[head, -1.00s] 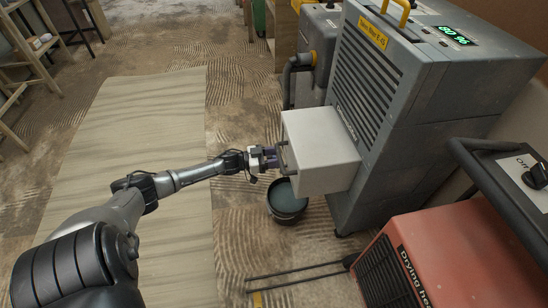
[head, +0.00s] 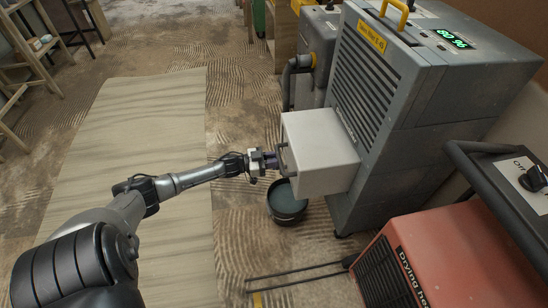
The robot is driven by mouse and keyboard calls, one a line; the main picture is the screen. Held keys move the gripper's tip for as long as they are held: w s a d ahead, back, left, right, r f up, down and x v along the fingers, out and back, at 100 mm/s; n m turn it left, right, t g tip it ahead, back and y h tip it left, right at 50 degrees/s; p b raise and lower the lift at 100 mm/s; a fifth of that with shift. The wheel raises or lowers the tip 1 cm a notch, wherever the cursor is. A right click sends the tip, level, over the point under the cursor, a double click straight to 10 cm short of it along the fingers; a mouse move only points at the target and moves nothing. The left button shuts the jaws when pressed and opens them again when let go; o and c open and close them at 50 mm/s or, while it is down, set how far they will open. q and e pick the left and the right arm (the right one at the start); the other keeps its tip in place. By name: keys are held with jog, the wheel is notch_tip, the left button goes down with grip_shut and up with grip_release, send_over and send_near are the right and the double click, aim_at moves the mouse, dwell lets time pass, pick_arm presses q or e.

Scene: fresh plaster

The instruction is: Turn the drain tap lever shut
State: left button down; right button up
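A grey drying machine (head: 385,120) stands at the right with a light grey tank or drawer (head: 325,145) sticking out of its front. The tank has a dark bar handle (head: 283,159) on its left face. My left gripper (head: 274,160) is at this handle, its fingers pointing right; whether they are closed around the bar is too small to tell. A dark bucket (head: 287,218) holding liquid stands on the floor below the tank, partly hidden by it. I cannot make out a drain tap lever. My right gripper is not in view.
A red drying heater (head: 445,255) with a black handle and knob stands at the lower right. A hose (head: 289,82) hangs behind the tank. Two dark rods (head: 300,276) lie low at the front. A pale board (head: 130,130) covers clear floor at the left; wooden ladders stand beyond.

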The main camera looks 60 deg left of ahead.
pick_arm(q)
jog(key=shift+s+d+r+m+p, duration=0.15)
jog(key=shift+d+m+p, duration=0.2)
jog(key=shift+m+p, duration=0.35)
jog(key=shift+s+d+f+m+p, duration=0.2)
jog(key=shift+d+m+p, duration=0.2)
jog(key=shift+m, duration=0.6)
jog(key=shift+s+d+f+m+p, duration=0.1)
jog(key=shift+d+f+m+p, duration=0.2)
jog(key=shift+m, duration=0.6)
jog(key=m, duration=0.1)
jog(key=d+f+m, duration=0.1)
jog(key=shift+s+m, duration=0.15)
jog(key=shift+m, duration=0.25)
jog(key=shift+s+d+f+m, duration=0.1)
jog(key=shift+d+f+m, duration=0.2)
jog(key=shift+m, duration=0.5)
jog(key=shift+s+d+f+m+b, duration=0.15)
jog(key=shift+f+m+b, duration=0.35)
jog(key=shift+m, duration=0.75)
jog(key=shift+d+f+m+b, duration=0.1)
jog(key=shift+f+m+b, duration=0.15)
jog(key=shift+f+m, duration=0.65)
jog(key=shift+s+d+f+m+b, duration=0.15)
jog(key=shift+m+b, duration=0.25)
jog(key=shift+m, duration=1.15)
jog(key=shift+w+f, duration=0.1)
jog(key=c, duration=1)
grip_release()
